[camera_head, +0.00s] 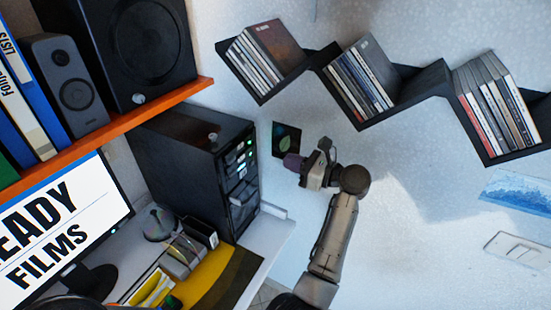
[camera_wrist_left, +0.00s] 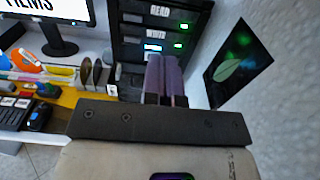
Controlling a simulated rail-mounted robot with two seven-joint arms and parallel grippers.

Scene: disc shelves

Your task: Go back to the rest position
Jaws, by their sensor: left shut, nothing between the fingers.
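My left gripper (camera_head: 292,162) is raised in front of the white wall, just right of the black computer tower (camera_head: 195,160). Its purple fingers are closed together with nothing between them, as the left wrist view (camera_wrist_left: 166,78) also shows. The fingers point toward the tower and the dark picture with a green leaf (camera_head: 286,139) on the wall. In the left wrist view the tower's front, with labels and green lights (camera_wrist_left: 150,35), lies beyond the fingers. My right gripper is not in view.
A black zigzag shelf (camera_head: 410,88) with several disc cases hangs on the wall above. An orange shelf (camera_head: 110,130) holds speakers and binders at the left. A monitor (camera_head: 60,225) and desk items stand below. The wall right of my arm is largely free.

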